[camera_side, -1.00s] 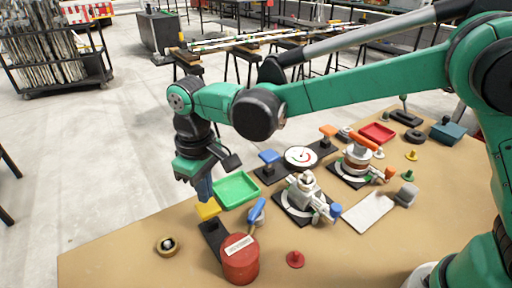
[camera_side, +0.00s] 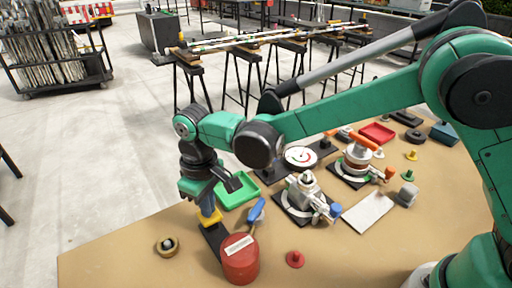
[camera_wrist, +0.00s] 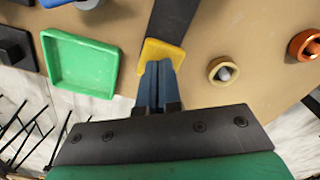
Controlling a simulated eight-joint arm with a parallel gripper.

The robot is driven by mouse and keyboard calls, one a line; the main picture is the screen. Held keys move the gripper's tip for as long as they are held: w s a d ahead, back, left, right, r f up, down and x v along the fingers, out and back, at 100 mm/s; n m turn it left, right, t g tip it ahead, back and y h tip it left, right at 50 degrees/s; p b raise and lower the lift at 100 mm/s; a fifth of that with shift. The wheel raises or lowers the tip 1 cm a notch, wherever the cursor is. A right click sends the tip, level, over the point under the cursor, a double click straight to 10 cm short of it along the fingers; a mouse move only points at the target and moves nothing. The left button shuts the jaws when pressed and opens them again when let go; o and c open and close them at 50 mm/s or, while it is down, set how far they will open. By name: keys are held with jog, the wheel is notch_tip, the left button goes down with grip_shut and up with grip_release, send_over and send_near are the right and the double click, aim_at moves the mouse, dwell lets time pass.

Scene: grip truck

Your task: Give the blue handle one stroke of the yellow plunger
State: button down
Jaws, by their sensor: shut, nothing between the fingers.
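The yellow plunger (camera_side: 211,219) is a flat pad at the far end of a black base plate (camera_side: 214,240), next to the red can (camera_side: 240,260). My gripper (camera_side: 208,209) is shut and empty, pointing down with its tips at the pad. In the wrist view the blue fingertips (camera_wrist: 158,66) lie over the yellow pad (camera_wrist: 176,53) and appear to touch it. The blue handle (camera_side: 257,211) stands tilted just behind the red can. The fingers cover part of the pad.
A green tray (camera_side: 238,196) lies close behind my gripper. A white and grey device with a blue knob (camera_side: 335,210) stands to the right.

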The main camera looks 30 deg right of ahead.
jog(key=shift+f, duration=0.2)
jog(key=shift+r, duration=2.25)
jog(key=shift+r, duration=2.5)
